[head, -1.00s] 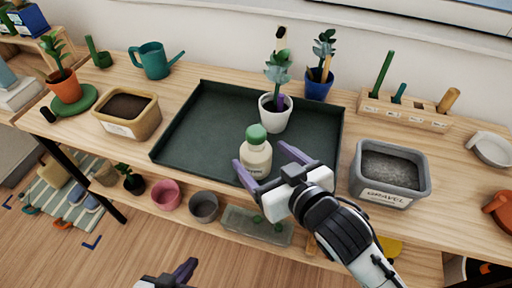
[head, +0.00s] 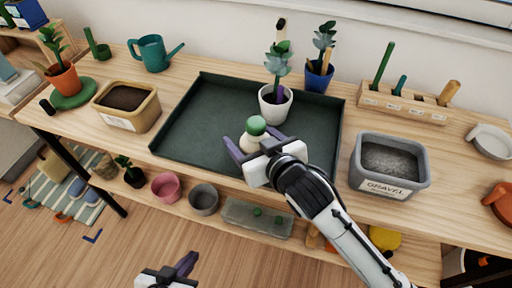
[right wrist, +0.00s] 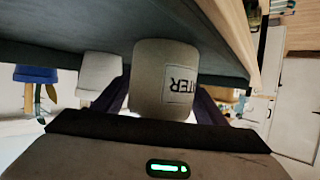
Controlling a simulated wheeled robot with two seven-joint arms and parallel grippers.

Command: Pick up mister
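The mister is a cream bottle with a green cap (head: 256,125), standing at the front of the dark green tray (head: 205,117). My right gripper (head: 254,142) is at the bottle from the front, one purple finger on each side, and hides its lower body in the head view. In the right wrist view the bottle (right wrist: 163,75), with a label ending in "TER", stands between the spread fingers. Small gaps seem to show beside it, so the gripper looks open. My left gripper (head: 183,266) is low at the bottom edge, away from the table; only part of it shows.
A white pot with a plant (head: 275,104) stands just behind the bottle. The grey gravel bin (head: 388,165) is right of the tray, the soil bin (head: 127,106) left. A blue pot (head: 318,77) is at the back. The tray's left half is clear.

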